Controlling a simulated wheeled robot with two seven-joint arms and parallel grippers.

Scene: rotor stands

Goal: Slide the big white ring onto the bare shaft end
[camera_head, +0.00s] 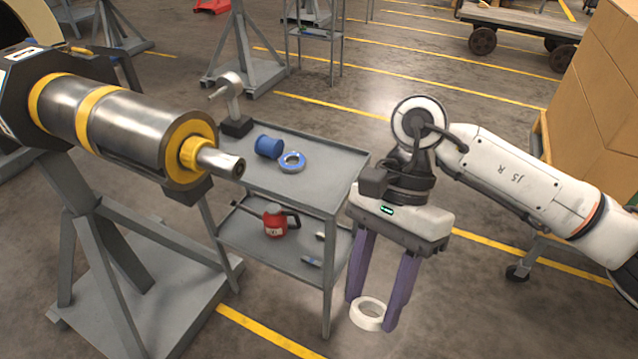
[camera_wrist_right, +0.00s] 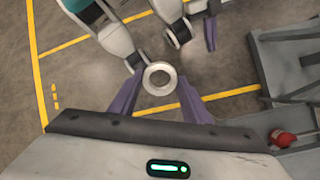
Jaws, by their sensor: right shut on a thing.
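The big white ring (camera_head: 359,322) is held between the purple fingertips of my right gripper (camera_head: 371,314), low in front of the cart's right side. In the right wrist view the ring (camera_wrist_right: 147,79) sits between the fingertips with its hole facing the camera. The bare shaft end (camera_head: 222,161) sticks out of the yellow-collared rotor (camera_head: 135,118) at the left, pointing right and slightly down. The ring is well to the right of it and lower. In the right wrist view, a purple finger-like part of my left gripper (camera_wrist_right: 211,33) shows at the top; its jaw state is unclear.
A grey two-shelf cart (camera_head: 325,184) stands between rotor and gripper, carrying a blue cylinder (camera_head: 268,147), a blue ring-shaped part (camera_head: 292,168) and a red container (camera_head: 273,224) below. The rotor's grey stand (camera_head: 100,240) fills the lower left. Cardboard boxes (camera_head: 590,95) are at the right.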

